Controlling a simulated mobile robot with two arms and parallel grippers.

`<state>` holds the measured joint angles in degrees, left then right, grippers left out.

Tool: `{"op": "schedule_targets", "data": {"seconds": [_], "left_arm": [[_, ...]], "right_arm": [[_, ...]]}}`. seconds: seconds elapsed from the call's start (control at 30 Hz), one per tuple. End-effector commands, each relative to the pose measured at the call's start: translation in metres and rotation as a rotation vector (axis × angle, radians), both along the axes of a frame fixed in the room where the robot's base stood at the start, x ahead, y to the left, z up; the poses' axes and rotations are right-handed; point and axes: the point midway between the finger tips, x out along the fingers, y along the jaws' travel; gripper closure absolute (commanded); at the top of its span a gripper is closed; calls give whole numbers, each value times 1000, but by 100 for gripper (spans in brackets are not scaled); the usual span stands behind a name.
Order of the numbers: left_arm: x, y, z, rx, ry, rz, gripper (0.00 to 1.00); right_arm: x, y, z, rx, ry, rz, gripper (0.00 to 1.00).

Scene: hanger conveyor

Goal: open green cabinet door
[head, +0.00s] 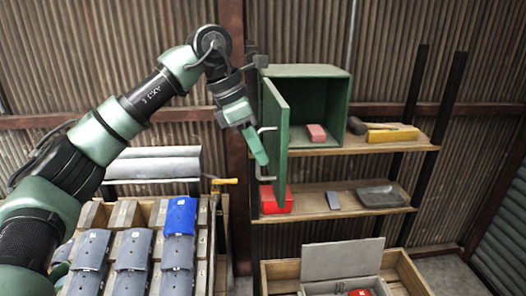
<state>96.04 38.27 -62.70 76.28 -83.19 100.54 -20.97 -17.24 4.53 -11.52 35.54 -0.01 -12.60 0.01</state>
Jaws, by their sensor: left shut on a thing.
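The green cabinet (305,71) stands on the upper shelf at the back wall. Its green door (277,125) hangs at the cabinet's left side and stands open, swung out toward me. A pink-red block (316,133) shows inside. A pale bar handle (262,178) runs down the door's left face. My left gripper (259,152) comes in from the upper left and is shut on the handle, with its green fingertips partly covering it. My right gripper is not in view.
The upper shelf also holds a hammer (374,126) and a yellow block (393,134). Below are a red box (275,199), a dark tray (381,196) and a grey toolbox lid (341,260) in a wooden crate. A rack of grey-blue pieces (132,249) stands at lower left.

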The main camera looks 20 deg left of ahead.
Motion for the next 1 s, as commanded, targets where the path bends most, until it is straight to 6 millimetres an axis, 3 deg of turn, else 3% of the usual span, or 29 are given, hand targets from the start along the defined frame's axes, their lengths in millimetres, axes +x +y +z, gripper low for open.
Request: {"op": "schedule_targets", "data": {"seconds": [0.57, 0.6, 0.63, 1.0], "left_arm": [[-1, 5, 0, 0, 4, 3, 100], [-1, 5, 0, 0, 4, 4, 78], [-1, 5, 0, 0, 4, 3, 70], [0, 5, 2, 0, 1, 2, 68]], "right_arm": [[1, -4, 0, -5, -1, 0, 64], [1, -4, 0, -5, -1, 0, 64], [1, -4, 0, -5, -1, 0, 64], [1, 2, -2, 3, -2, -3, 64]]}}
